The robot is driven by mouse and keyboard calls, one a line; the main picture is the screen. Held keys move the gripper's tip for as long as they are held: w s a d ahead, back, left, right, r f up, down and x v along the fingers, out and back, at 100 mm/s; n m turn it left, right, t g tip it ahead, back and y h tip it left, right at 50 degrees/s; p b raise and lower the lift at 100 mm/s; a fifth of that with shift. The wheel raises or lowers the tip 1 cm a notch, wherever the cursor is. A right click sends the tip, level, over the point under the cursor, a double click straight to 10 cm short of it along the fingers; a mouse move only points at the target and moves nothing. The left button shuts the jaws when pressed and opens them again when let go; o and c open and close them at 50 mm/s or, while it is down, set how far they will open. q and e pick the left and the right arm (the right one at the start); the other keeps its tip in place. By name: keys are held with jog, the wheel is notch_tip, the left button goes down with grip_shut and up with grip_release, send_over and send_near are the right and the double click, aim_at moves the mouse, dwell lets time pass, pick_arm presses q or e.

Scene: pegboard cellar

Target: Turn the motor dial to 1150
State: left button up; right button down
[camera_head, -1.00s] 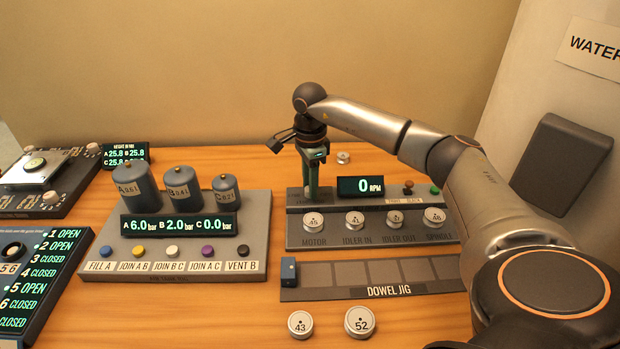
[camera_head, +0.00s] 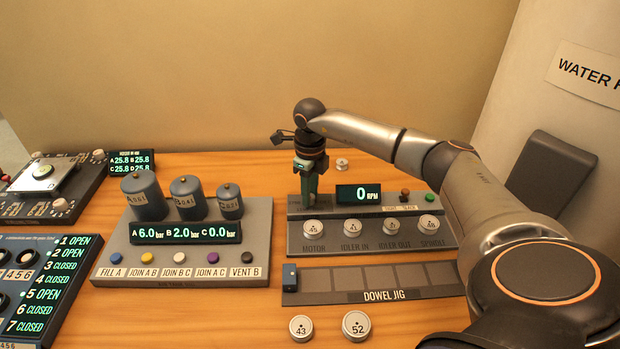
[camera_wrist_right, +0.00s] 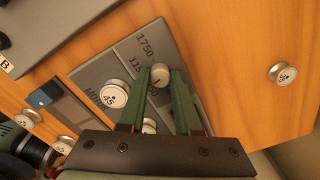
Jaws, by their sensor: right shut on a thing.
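Numbers printed beside the dial include 1750; the others are partly covered. The speed display (camera_head: 359,194) reads 0 RPM. My left gripper is not in view.
Numbered pulleys (camera_head: 376,229) stand along the panel front, close to the fingers. Red (camera_head: 405,195) and green (camera_head: 429,197) buttons sit right of the display. The tank console (camera_head: 258,230) is at left, and a loose disc (camera_head: 342,164) lies behind.

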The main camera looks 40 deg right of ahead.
jog(key=m+p, duration=0.1)
jog(key=m, duration=0.3)
jog(key=shift+r+m+p, duration=0.15)
jog(key=shift+m+p, duration=0.15)
jog(key=shift+p, duration=0.05)
jog(key=shift+m+p, duration=0.65)
jog(key=shift+m, duration=1.15)
jog(key=c, duration=0.6)
grip_release()
notch_tip(320, 180, up, 12)
jog(key=b, duration=0.1)
jog(key=shift+r, duration=0.15)
